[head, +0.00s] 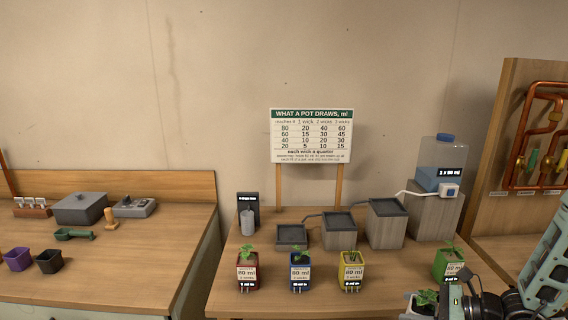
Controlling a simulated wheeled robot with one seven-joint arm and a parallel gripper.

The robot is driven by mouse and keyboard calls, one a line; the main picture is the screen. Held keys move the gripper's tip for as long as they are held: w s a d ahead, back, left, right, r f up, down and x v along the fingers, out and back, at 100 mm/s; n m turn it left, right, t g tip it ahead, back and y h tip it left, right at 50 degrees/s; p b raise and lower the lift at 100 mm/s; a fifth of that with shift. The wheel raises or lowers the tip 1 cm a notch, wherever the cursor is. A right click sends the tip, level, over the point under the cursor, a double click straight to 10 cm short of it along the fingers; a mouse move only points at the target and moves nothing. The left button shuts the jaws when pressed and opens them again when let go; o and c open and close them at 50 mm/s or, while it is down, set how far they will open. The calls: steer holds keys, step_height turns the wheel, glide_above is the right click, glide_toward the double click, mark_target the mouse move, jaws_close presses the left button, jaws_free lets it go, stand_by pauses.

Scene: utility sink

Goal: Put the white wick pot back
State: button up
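The white wick pot (420,310) is at the bottom right of the head view, with a green seedling in it. Its lower part is cut off by the frame's edge. It looks larger and nearer than the pots on the table. My gripper (440,302) comes in from the right and appears shut on the white pot; the far fingertip is hidden. Red (248,272), blue (300,272) and yellow (351,272) wick pots stand in a row near the table's front. A green wick pot (448,264) stands further right, just behind my gripper.
Behind the row are three stepped grey trays (339,230), a water bottle (440,165) on a block and a chart sign (311,135). Bare table (395,270) lies between the yellow and green pots. A side bench (150,260) holds small dark pots and tools.

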steer(key=shift+d+f+m+t+h, duration=0.5)
steer(key=shift+d+f+m+t, duration=0.2)
steer(key=shift+d+f, duration=0.4)
steer(key=shift+w+a+r+m+t+h, duration=0.1)
steer(key=shift+w+a+m+t+h, duration=0.05)
steer(key=shift+a+m+t+h, duration=0.35)
steer(key=shift+m+t+h, duration=0.3)
steer(key=shift+m, duration=0.3)
steer(key=shift+d+m+t+h, duration=0.2)
steer(key=shift+m+t+h, duration=0.4)
steer(key=shift+m+h, duration=0.15)
steer(key=shift+d+f+m+t+h, duration=0.2)
steer(key=shift+d+m+t+h, duration=0.2)
steer(key=shift+m+h, duration=0.25)
steer(key=shift+r, duration=0.1)
